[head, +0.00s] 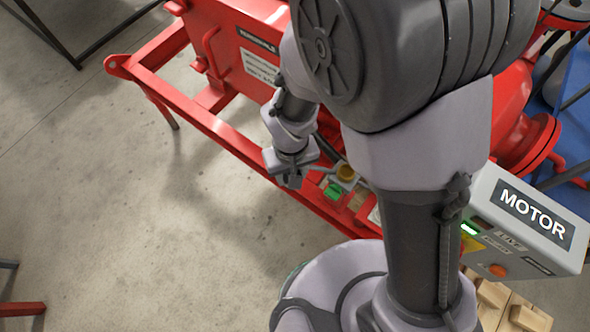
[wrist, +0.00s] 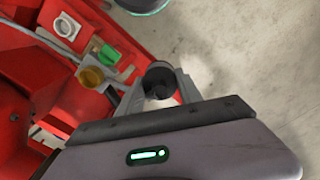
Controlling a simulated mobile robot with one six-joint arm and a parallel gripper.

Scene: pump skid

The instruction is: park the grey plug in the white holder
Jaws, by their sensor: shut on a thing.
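My gripper (head: 291,179) hangs at the front rail of the red skid in the head view. In the wrist view my gripper (wrist: 160,90) is shut on a dark grey round plug (wrist: 160,76), seen end-on between the fingers. Bare floor lies behind the plug in that view. A small whitish block (wrist: 67,26) at the wrist view's upper left may be the white holder; I cannot tell for sure. It is apart from the plug.
A yellow round socket (head: 346,172) on a grey mount and a green block (head: 333,191) sit on the skid (head: 222,130) close to my gripper. A grey MOTOR box (head: 530,218) with a green light stands at right.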

